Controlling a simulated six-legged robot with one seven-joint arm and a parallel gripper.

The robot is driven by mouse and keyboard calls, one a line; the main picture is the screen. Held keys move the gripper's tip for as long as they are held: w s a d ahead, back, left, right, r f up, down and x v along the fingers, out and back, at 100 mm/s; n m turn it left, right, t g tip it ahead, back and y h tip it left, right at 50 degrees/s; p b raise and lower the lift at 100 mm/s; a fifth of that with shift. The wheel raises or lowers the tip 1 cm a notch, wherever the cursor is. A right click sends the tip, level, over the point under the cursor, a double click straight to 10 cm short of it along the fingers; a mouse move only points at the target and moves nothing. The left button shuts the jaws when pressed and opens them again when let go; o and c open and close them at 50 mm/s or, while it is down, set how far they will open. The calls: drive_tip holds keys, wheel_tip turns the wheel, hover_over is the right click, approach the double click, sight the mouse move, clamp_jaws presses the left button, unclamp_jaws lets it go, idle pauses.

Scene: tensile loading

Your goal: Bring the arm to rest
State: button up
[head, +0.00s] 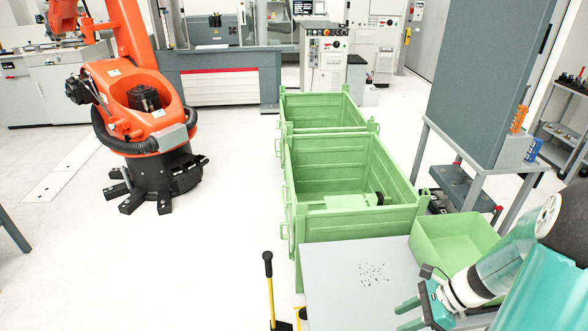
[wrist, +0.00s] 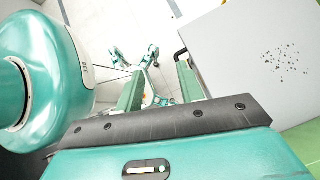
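My arm (head: 500,262), teal and white with a clear sleeve-like section, reaches in from the lower right of the head view. My gripper (head: 406,315) is at its end, low over the right part of the grey tabletop (head: 335,265). In the wrist view my gripper (wrist: 160,78) shows two green fingers set apart with nothing between them. The grey tabletop (wrist: 225,65) lies to the right of the fingers there. I cannot tell the exact height of the fingers above the surface.
Dark specks (head: 373,274) lie on the tabletop. A green bin (head: 455,238) stands just behind my gripper. Large green crates (head: 350,225) stand beyond the table. A grey panel on a stand (head: 490,80) rises at right. An orange robot (head: 135,95) stands at left; open floor lies between.

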drive_tip(key=s+a+r+n+t+h, duration=0.1)
drive_tip(key=s+a+r+n+h, duration=0.1)
drive_tip(key=a+r+n, duration=0.2)
drive_tip(key=s+a+r+n+t+h, duration=0.2)
drive_tip(key=a+r+n+h, duration=0.1)
drive_tip(key=r+n, duration=0.7)
drive_tip(key=s+a+r+n+t+h, duration=0.1)
drive_tip(key=s+a+r+n+h, duration=0.1)
drive_tip(key=a+r+n, duration=0.4)
drive_tip(key=shift+s+r+n+h, duration=0.35)
drive_tip(key=shift+r+n+h, duration=0.2)
drive_tip(key=shift+r, duration=1.4)
